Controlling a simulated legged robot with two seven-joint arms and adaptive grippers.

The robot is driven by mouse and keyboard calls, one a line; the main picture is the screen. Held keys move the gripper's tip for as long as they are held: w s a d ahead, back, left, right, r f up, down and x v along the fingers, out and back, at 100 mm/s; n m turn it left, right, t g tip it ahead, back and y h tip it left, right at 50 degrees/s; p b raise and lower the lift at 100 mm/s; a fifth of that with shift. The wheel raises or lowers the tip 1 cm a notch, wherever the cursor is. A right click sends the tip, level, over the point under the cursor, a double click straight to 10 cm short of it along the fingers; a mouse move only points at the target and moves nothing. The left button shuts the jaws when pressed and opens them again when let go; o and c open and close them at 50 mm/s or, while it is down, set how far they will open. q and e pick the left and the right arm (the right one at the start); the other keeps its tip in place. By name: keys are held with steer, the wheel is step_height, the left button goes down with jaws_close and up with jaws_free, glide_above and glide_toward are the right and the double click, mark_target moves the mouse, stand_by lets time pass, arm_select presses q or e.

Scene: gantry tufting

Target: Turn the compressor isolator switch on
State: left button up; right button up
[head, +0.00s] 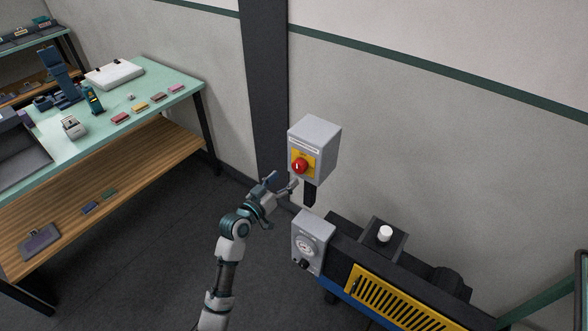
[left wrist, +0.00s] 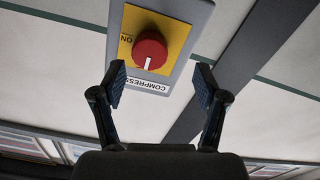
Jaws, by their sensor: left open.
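In the left wrist view the red knob (left wrist: 150,50) has a white mark, and the yellow plate (left wrist: 172,26) shows "ON"; a label reading "COMPRESS..." is partly hidden by a finger. My left gripper (head: 282,182) is open and empty, just below and left of the knob. In the left wrist view the open fingers (left wrist: 160,85) stand apart, with the knob beyond them and not touched. My right gripper is not in view.
Below the switch stands a compressor with a yellow grille (head: 390,300) and a grey gauge box (head: 312,240). A green-topped workbench (head: 150,85) with tools and coloured blocks stands at left. The wall lies behind the switch; floor between is clear.

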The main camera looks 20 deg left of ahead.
mark_target(297, 170)
arm_select(q)
steer(key=x, duration=0.3)
steer(key=shift+w, duration=0.2)
steer(key=d, duration=0.1)
steer(key=w+d, duration=0.1)
steer(key=d, duration=0.1)
steer(key=shift+w+r, duration=0.15)
steer(key=shift+w, duration=0.15)
steer(key=shift+d, duration=0.15)
steer(key=shift+a, duration=0.85)
steer(key=c, duration=0.8)
steer(key=shift+a, duration=0.1)
steer(key=c, duration=0.4)
steer(key=shift+o, duration=0.2)
steer(key=shift+d, duration=0.4)
steer(key=shift+a, duration=0.15)
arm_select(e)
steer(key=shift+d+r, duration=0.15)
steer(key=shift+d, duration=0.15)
